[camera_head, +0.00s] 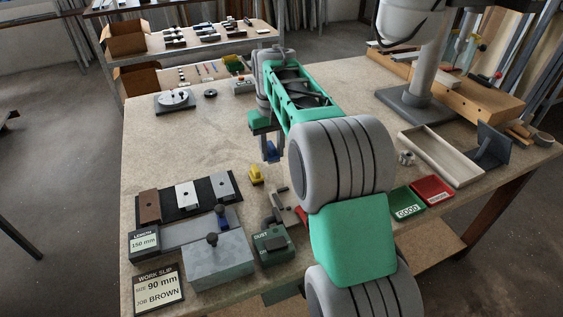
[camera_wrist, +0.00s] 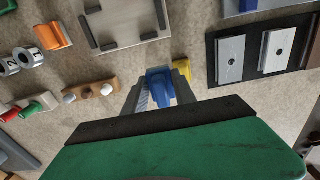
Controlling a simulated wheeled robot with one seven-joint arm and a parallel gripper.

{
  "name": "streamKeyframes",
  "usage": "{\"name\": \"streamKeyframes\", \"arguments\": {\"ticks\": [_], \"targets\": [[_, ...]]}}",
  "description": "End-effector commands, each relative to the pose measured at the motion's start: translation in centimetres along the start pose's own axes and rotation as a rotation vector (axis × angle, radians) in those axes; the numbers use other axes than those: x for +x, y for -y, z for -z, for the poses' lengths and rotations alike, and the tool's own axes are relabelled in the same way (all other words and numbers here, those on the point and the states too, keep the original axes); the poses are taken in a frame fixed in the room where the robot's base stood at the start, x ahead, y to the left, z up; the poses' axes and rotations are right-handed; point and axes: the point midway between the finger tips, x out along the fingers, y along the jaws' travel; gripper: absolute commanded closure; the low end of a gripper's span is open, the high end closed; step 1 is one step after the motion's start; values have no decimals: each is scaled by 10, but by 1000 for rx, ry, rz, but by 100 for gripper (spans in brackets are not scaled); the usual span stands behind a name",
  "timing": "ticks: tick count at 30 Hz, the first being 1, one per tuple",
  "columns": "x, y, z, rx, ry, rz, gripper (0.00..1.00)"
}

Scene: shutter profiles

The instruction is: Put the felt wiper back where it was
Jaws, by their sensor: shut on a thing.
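The blue piece, apparently the felt wiper (camera_head: 272,152), is held in my gripper (camera_head: 268,145) above the middle of the table. In the wrist view the blue piece (camera_wrist: 160,88) sits between the two fingers of my gripper (camera_wrist: 160,92), which are shut on it. Its underside is hidden, and I cannot make out any felt. It appears apart from the tabletop. No marked resting place for it can be made out.
A yellow piece (camera_head: 256,175) stands on the table near the gripper. A dark mat (camera_head: 150,211) with profiles, a grey block (camera_head: 217,262) and a green DUST box (camera_head: 271,247) are at the front. Green GOOD (camera_head: 407,205) and red (camera_head: 432,190) trays are right.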

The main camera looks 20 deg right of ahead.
Motion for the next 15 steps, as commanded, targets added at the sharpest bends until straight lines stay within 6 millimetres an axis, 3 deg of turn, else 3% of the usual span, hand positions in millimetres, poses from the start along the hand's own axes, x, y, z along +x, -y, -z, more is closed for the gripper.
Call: {"name": "streamKeyframes", "arguments": {"ticks": [3,6,11,15], "targets": [[28,-20,10,3,5,1,100],[41,-30,17,2,1,0,100],[57,-42,23,4,2,1,100],[82,-42,23,2,3,1,100]]}}
